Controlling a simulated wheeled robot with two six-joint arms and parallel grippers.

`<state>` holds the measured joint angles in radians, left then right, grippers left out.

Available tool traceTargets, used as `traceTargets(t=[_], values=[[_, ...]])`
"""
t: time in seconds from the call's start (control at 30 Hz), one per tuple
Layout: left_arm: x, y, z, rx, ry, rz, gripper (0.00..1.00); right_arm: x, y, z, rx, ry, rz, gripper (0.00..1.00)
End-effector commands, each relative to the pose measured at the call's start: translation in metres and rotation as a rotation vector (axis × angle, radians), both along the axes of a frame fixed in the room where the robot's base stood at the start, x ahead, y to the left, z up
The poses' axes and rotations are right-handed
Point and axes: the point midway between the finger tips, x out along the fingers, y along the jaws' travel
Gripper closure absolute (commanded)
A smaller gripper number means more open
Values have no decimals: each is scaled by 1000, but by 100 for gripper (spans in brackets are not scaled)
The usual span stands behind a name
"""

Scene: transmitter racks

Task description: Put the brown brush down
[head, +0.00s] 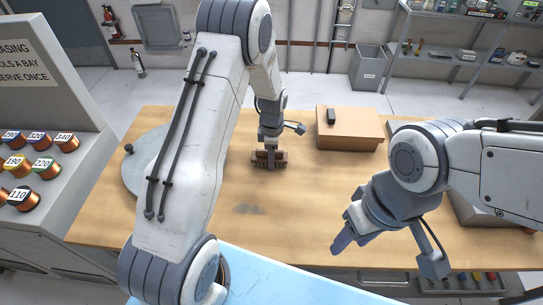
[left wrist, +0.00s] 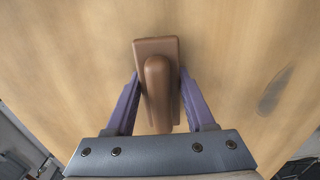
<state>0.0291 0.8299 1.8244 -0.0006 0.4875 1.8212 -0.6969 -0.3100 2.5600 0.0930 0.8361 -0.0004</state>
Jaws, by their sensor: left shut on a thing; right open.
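The brown brush (head: 262,158) is at the middle of the wooden table (head: 285,215), under my left gripper (head: 269,160). In the left wrist view the brush (left wrist: 156,50) shows its brown block and rounded handle, with the purple fingers of my left gripper (left wrist: 157,105) on either side, shut on it. The brush is at or very near the tabletop; I cannot tell whether it touches. My right gripper (head: 345,235) is open and empty above the right front part of the table.
A cardboard-coloured box (head: 345,140) with a small dark object (head: 331,117) on it stands right of the brush. A round grey disc (head: 140,170) lies at the left, partly behind my arm. Numbered spools fill a rack further left. The table's front middle is clear.

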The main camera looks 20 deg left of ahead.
Motion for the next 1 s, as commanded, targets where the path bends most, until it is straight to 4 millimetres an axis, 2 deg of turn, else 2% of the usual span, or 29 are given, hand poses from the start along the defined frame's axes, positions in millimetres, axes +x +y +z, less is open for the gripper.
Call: traceTargets(t=[0.03,0.1,0.37,0.53,0.67,1.0], values=[[0,0,-1,0,0,0,38,0,0,-1,0,0,0,50],[0,0,-1,0,0,0,16,0,0,-1,0,0,0,50],[0,0,-1,0,0,0,16,0,0,0,0,0,0,50],[1,0,8,0,-3,0,16,0,0,0,0,0,0,50],[1,0,30,1,-6,0,16,0,0,-4,0,0,0,50],[1,0,100,0,-4,0,16,0,0,-10,0,0,0,50]])
